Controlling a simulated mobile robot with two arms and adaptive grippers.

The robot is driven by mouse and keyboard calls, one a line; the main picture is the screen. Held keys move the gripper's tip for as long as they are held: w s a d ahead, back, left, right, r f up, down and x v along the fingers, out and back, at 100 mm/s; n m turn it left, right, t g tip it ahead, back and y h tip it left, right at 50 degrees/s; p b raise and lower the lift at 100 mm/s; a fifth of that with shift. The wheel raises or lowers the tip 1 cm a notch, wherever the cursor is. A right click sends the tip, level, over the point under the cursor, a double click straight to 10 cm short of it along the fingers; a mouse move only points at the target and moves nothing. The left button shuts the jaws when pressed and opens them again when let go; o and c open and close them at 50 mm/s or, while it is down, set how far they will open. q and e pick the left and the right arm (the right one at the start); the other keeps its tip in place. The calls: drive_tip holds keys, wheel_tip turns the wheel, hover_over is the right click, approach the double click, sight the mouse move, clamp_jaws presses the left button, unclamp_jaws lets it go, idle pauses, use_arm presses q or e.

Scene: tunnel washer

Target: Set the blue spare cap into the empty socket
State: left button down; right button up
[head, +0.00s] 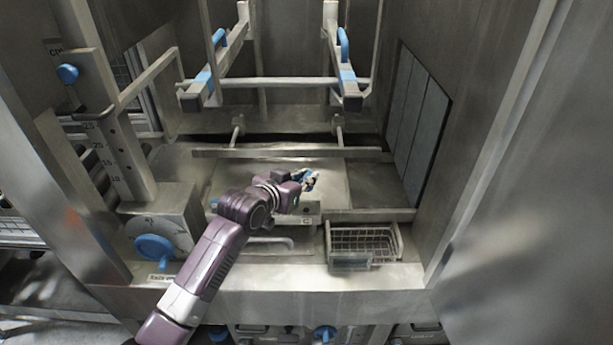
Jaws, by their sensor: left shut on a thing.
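My left arm reaches in from the bottom of the head view. Its gripper (310,180) is over the flat metal plate in the middle of the washer bay, shut on a small blue piece that looks like the blue spare cap. The cap is tiny here and mostly covered by the fingers, so its tilt cannot be told. A metal block marked C (306,220) sits just below the gripper, partly behind my forearm. A bit of blue (213,203) shows left of my wrist. I cannot make out the empty socket. My right gripper is out of view.
A wire basket (363,245) stands right of the block. A blue knob (154,248) is on the left housing, below a numbered post (108,155). A crossbar (290,152) runs behind the gripper, with two blue-marked rails above. A metal wall bounds the right.

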sight(307, 210)
use_arm(q)
drive_tip(key=shift+f+b, duration=1.35)
drive_tip(key=shift+f, duration=0.3)
drive_tip(key=shift+f+b, duration=1.8)
drive_tip(key=shift+f, duration=0.15)
drive_tip(key=shift+f, duration=0.1)
drive_tip(key=shift+f, duration=0.55)
drive_tip(key=shift+f, duration=0.25)
